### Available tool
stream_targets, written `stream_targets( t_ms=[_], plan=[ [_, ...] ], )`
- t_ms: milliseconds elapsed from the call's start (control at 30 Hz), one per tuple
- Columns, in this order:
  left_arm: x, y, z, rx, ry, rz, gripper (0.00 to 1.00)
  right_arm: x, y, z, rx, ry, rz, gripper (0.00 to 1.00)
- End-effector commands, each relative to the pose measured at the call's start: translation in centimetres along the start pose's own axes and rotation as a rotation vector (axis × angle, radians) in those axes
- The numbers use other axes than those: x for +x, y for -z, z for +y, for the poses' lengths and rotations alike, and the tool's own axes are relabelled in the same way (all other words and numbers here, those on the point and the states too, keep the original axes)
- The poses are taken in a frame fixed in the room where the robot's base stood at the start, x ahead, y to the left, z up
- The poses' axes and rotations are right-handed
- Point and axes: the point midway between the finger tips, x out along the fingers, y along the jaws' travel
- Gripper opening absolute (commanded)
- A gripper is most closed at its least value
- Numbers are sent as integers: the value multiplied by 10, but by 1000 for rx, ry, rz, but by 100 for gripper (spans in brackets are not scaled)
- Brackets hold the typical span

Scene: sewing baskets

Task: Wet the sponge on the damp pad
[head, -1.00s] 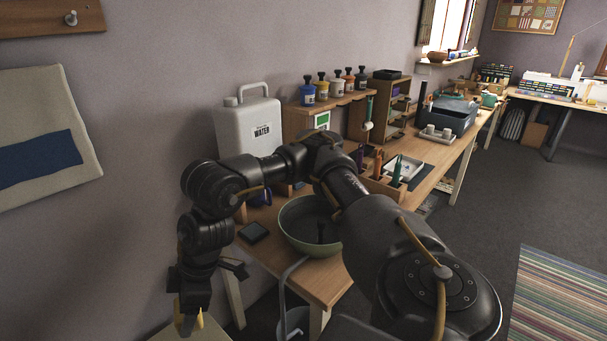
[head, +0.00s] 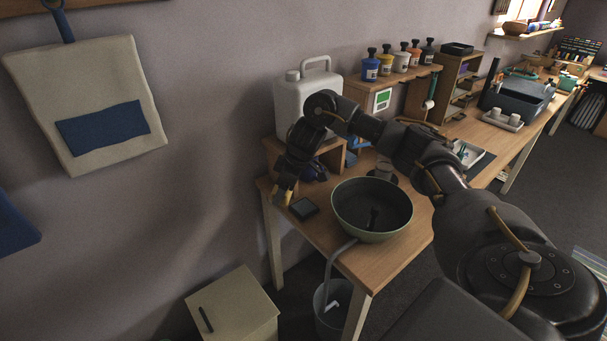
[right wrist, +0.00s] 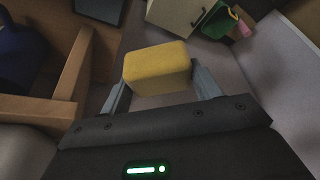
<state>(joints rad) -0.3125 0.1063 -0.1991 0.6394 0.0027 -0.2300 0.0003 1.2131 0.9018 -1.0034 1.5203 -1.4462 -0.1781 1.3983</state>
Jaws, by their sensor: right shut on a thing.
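The yellow sponge (right wrist: 156,66) is held between the two fingers of my right gripper (right wrist: 160,84). In the head view my right gripper (head: 284,194) points down at the table's left end, with a bit of yellow showing at its tips. A small dark square pad (head: 303,208), which looks like the damp pad, lies on the table just right of the gripper. The sponge is apart from it. The dark pad also shows at the top of the right wrist view (right wrist: 100,8). My left gripper is not in view.
A green bowl (head: 372,208) stands right of the pad. A white water container (head: 306,100) stands on a wooden stand behind. A cream cabinet (head: 234,306) and a bucket (head: 332,310) are on the floor below. The wooden table (head: 392,262) is bare in front of the bowl.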

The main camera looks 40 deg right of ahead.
Motion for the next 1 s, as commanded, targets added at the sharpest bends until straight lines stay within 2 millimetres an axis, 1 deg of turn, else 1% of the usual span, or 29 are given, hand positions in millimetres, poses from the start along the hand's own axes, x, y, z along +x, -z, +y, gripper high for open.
stream_targets(
  t_ms=[33,100,200,300,400,500,633,767,1000],
  plan=[
    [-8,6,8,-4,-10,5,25,-3,-11,18,32,-7,-4,45],
    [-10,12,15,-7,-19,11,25,-3,-24,36,53,-17,-4,45],
    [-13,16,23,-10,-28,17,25,-2,-39,53,72,-27,-1,45],
    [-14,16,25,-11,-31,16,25,-2,-48,62,81,-34,0,45],
    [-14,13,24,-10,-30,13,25,-1,-52,65,83,-36,1,45],
    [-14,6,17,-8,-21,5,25,0,-52,65,83,-37,2,45],
    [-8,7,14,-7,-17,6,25,4,-54,65,82,-37,2,45],
    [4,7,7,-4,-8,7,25,13,-57,65,82,-37,2,45],
    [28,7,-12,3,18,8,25,32,-65,65,82,-36,1,45]
  ],
)
